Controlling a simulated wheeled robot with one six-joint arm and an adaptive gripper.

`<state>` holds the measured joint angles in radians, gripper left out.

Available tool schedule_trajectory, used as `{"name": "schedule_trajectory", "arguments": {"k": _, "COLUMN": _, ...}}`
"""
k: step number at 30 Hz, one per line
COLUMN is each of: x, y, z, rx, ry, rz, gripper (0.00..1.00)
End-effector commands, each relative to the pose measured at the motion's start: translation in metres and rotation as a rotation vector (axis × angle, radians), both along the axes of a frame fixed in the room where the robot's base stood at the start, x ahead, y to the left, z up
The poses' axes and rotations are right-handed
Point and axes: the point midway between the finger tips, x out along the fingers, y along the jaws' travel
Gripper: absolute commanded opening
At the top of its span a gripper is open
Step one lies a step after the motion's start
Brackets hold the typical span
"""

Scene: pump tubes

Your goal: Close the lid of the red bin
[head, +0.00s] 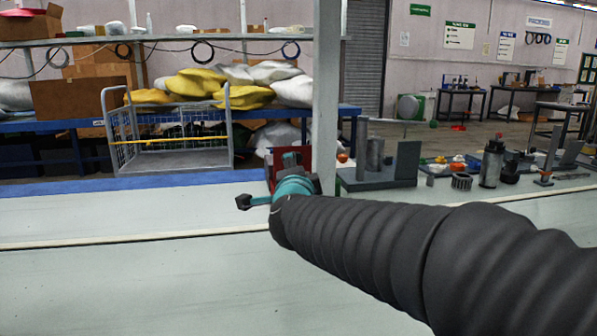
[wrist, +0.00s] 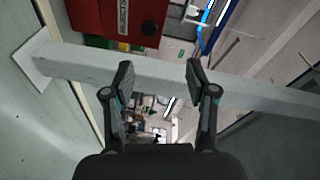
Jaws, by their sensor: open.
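The red bin (head: 268,172) stands at the back edge of the pale bench in the head view, mostly hidden behind my gripper and wrist. In the wrist view a red box-like body (wrist: 100,18) with a pale label and a dark round part fills the top left; it looks like the same bin. I cannot tell how its lid stands. My gripper (wrist: 159,76) is open and empty, its two dark fingers spread apart in the wrist view. In the head view one dark fingertip (head: 243,202) points left, in front of the bin.
A grey upright post (head: 326,90) rises right beside my gripper and crosses the wrist view (wrist: 240,92). A dark fixture (head: 405,165) and several small parts lie to the right. A wire cage cart (head: 170,160) stands behind the bench. The bench's left front is clear.

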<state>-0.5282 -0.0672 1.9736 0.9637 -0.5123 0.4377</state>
Motion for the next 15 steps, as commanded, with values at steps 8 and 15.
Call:
{"name": "schedule_trajectory", "arguments": {"k": 8, "x": 0.022, "y": 0.024, "z": -0.025, "rx": 0.23, "ry": -0.037, "rz": -0.199, "gripper": 0.57}}
{"name": "schedule_trajectory", "arguments": {"k": 15, "x": 0.038, "y": 0.023, "z": -0.026, "rx": 0.258, "ry": -0.043, "rz": -0.23, "gripper": 0.57}}
